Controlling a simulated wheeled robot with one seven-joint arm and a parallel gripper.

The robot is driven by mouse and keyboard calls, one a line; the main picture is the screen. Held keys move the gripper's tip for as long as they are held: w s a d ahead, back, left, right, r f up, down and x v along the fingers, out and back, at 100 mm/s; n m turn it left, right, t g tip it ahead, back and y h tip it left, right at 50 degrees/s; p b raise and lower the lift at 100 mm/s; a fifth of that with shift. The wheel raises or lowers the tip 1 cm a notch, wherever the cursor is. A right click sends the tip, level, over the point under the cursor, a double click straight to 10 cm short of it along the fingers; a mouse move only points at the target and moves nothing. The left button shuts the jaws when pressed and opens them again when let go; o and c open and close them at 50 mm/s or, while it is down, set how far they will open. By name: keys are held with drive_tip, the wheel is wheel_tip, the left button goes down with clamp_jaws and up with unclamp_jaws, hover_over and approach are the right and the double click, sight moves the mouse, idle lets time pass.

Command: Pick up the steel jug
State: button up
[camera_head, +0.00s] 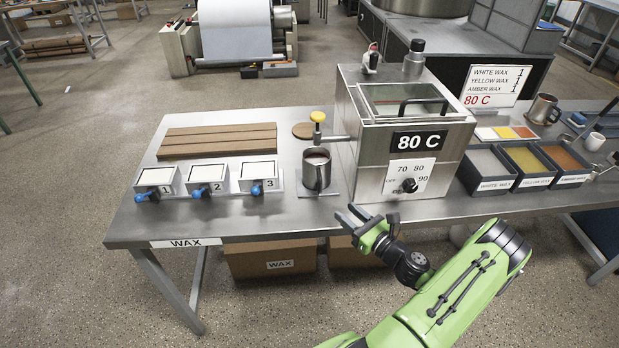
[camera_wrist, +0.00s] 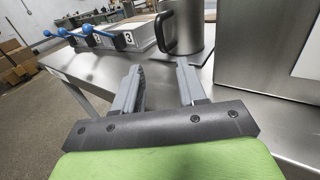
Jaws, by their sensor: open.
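The steel jug (camera_head: 317,172) stands upright on a small plate on the steel table, below the yellow-knobbed tap of the wax tank. In the wrist view the jug (camera_wrist: 186,27) is just beyond my fingers, cut off by the top edge, with its dark handle (camera_wrist: 163,35) towards the left. My gripper (camera_head: 355,214) is at the table's front edge, in front of the jug and slightly right of it. In the wrist view my gripper (camera_wrist: 160,70) is open and empty, its fingers pointing towards the jug without touching it.
The wax tank (camera_head: 400,125) stands close right of the jug. Three numbered blocks with blue knobs (camera_head: 257,188) are to its left, with brown boards (camera_head: 217,140) behind. Another steel mug (camera_head: 545,109) and wax trays (camera_head: 487,168) are at the right. The table's front-left strip is clear.

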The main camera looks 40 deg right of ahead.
sight(319, 192)
drive_tip(key=w, duration=1.2)
drive_tip(key=shift+w+d+b, duration=0.15)
drive_tip(key=shift+w+b, duration=0.15)
drive_tip(key=shift+b, duration=0.05)
drive_tip(key=shift+s, duration=0.1)
drive_tip(key=shift+c, duration=0.3)
clamp_jaws()
